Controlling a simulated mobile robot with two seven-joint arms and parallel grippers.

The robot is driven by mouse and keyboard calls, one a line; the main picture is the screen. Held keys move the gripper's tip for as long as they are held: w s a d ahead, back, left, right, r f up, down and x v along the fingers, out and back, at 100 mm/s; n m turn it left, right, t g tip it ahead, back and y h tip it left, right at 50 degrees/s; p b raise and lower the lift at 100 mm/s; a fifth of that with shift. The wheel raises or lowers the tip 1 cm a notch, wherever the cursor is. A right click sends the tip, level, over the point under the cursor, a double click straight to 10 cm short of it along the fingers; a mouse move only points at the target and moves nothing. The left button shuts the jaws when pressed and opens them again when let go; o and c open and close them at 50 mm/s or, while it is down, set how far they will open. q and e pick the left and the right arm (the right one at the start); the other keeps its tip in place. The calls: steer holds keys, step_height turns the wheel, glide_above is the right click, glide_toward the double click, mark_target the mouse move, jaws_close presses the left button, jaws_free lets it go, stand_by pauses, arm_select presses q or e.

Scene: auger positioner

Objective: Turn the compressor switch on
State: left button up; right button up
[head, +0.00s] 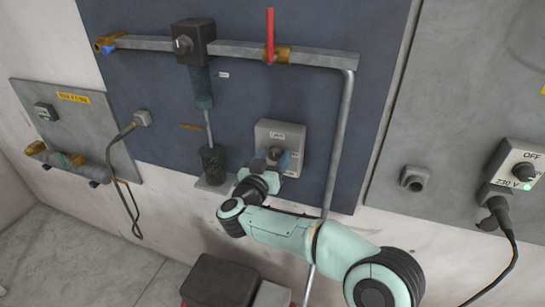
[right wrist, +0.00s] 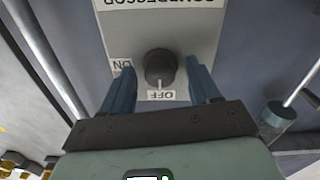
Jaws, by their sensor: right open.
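The compressor switch box (head: 283,137) is a light grey plate on the dark blue wall panel. Its dark round knob (right wrist: 160,67) shows in the right wrist view, where the box appears upside down with a COMPRESSOR label. The knob's white mark points at the OFF label (right wrist: 161,95); the ON label (right wrist: 122,64) is to the left in that view. My right gripper (head: 272,158) is at the box, and its blue fingers (right wrist: 160,78) are open, one on each side of the knob, with gaps visible. In the head view the gripper partly hides the knob. My left gripper is not in view.
A grey pipe (head: 341,140) runs down just right of the box. A dark cylinder (head: 212,163) stands left on a small bracket. A red-handled valve (head: 270,38) is above. At far right is another knob (head: 524,171) with a 230 V plug and cable.

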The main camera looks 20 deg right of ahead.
steer(key=shift+w, duration=0.1)
steer(key=c, duration=1)
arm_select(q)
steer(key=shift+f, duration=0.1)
arm_select(e)
steer(key=shift+m, duration=0.3)
steer(key=m+b, duration=0.1)
steer(key=m, duration=0.2)
steer(key=shift+d, duration=0.1)
steer(key=m+b, duration=0.1)
steer(key=m, duration=0.3)
steer(key=shift+b, duration=0.35)
steer(key=m+b, duration=0.2)
steer(key=m, duration=0.2)
steer(key=shift+y, duration=0.3)
arm_select(q)
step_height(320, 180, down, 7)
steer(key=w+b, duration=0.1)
steer(key=b, duration=0.2)
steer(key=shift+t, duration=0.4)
arm_select(e)
steer(key=m, duration=0.5)
steer(key=shift+m, duration=0.4)
